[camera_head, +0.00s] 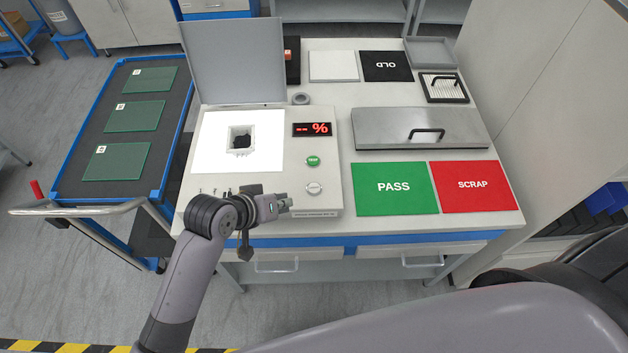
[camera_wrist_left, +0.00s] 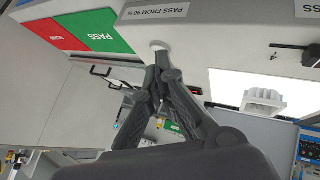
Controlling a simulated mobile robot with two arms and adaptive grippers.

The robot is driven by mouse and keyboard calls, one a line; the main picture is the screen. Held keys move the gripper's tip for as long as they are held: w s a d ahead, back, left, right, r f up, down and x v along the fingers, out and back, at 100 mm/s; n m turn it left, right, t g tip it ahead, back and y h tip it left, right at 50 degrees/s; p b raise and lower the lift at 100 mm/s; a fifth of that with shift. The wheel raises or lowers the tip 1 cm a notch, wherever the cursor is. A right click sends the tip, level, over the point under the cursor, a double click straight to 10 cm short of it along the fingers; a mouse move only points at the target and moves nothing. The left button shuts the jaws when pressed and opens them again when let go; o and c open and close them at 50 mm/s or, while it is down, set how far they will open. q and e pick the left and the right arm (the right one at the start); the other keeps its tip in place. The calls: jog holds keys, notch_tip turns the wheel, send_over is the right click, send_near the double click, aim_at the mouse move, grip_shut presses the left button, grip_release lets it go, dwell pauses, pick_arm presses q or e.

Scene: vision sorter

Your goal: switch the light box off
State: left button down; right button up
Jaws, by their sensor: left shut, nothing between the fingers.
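The light box (camera_head: 329,190) stands on the bench with its lid (camera_head: 232,60) up. Its panel (camera_head: 207,140) glows white, and a small white tray (camera_head: 233,133) with a dark lump (camera_head: 242,142) sits on it. The panel also shows bright in the left wrist view (camera_wrist_left: 228,88). A green button (camera_head: 313,160) and a pale round button (camera_head: 314,188) are on its right side. My left gripper (camera_head: 287,205) is shut and empty at the front of the box, near the pale button. In the left wrist view its fingertips (camera_wrist_left: 168,66) are close to that button (camera_wrist_left: 158,46); contact is unclear.
A red display (camera_head: 313,129) is lit on the box. Green PASS (camera_head: 394,188) and red SCRAP (camera_head: 472,186) mats lie to the right, below a grey lidded case (camera_head: 420,128). A blue-edged cart (camera_head: 66,178) with green plates stands left.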

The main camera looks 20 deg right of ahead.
pick_arm(q)
notch_tip(320, 180, up, 4)
jog(key=h, duration=0.1)
send_over(311, 186)
jog(key=shift+s+f+g, duration=0.1)
jog(key=shift+f+g, duration=0.05)
jog(key=shift+g, duration=0.15)
jog(key=shift+f, duration=0.1)
notch_tip(311, 186, down, 6)
jog(key=b, duration=0.7)
jog(key=shift+f, duration=0.2)
jog(key=shift+f+b, duration=0.6)
jog(key=shift+f, duration=0.5)
jog(key=shift+f, duration=0.4)
